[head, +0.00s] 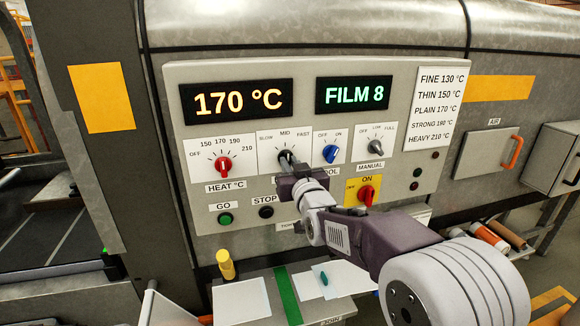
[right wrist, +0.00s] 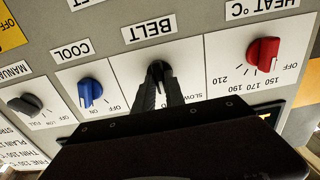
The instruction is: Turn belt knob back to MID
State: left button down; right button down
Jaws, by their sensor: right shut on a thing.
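The belt knob (head: 285,154) is a small dark knob on a white dial plate marked SLOW, MID and FAST, in the middle of the control panel. My right gripper (head: 290,163) reaches up to it from the lower right and is shut on it. In the right wrist view, which is upside down, the two dark fingers of the right gripper (right wrist: 160,88) stand either side of the belt knob (right wrist: 158,68), below the BELT label. The fingers cover much of the knob and dial, so its exact setting is hard to tell. My left gripper is not in view.
The red heat knob (head: 223,167) is to the left; the blue cool knob (head: 331,153) and grey manual knob (head: 377,147) are to the right. A red switch (head: 367,195) sits below.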

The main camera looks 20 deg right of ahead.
jog(key=c, duration=1.4)
grip_release()
jog(key=s+b, duration=0.3)
jog(key=s, duration=0.6)
